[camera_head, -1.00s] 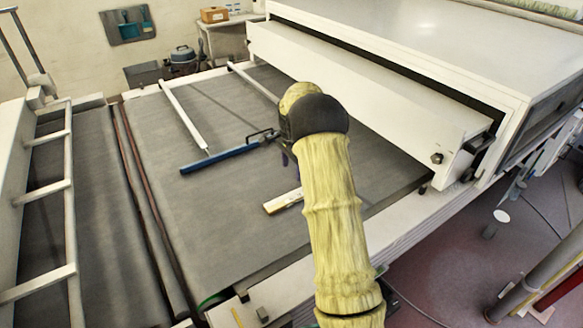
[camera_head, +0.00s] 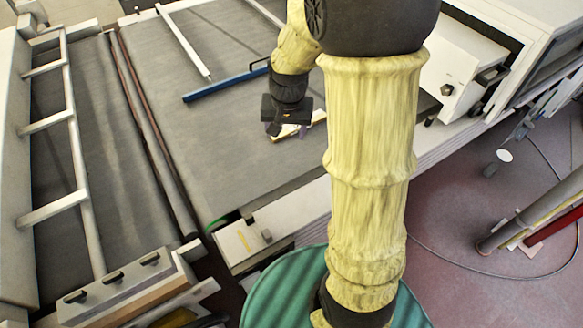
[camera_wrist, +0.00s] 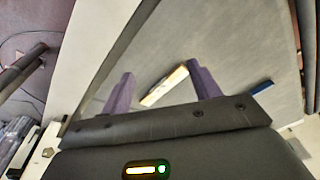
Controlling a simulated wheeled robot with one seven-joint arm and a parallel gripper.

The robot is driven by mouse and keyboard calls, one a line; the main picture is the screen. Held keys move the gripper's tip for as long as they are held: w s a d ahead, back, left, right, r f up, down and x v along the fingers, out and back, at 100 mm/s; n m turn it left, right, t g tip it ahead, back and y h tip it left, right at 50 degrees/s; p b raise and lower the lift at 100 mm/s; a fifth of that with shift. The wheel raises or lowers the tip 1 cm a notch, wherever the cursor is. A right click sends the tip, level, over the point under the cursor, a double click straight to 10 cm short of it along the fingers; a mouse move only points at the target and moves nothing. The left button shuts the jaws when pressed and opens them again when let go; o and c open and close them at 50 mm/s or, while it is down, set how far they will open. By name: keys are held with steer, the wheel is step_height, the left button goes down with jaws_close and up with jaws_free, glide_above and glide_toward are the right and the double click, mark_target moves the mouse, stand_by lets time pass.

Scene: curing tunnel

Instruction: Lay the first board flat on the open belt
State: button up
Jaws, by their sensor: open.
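A small pale board (camera_head: 313,121) lies on the grey belt (camera_head: 190,125), near the belt's right side. In the head view my gripper (camera_head: 288,132) hangs over it and hides part of it. In the wrist view the board (camera_wrist: 166,86) shows between the two purple fingertips (camera_wrist: 160,88), set at a slant, its far end close to the right finger. The fingers are apart with nothing held between them. I cannot tell how high they are above the board.
A blue bar (camera_head: 225,83) on a white post (camera_head: 183,42) lies across the belt behind my gripper. A white ladder-like frame (camera_head: 78,170) stands along the left. The white tunnel housing (camera_head: 460,75) is at the right. The belt's front left is bare.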

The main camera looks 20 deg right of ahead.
steer(key=s+a+n, duration=0.3)
steer(key=s+n, duration=0.2)
steer(key=s, duration=0.6)
steer(key=shift+s+f+t, duration=0.15)
steer(key=shift+f+t, duration=0.1)
steer(key=shift+t, duration=0.15)
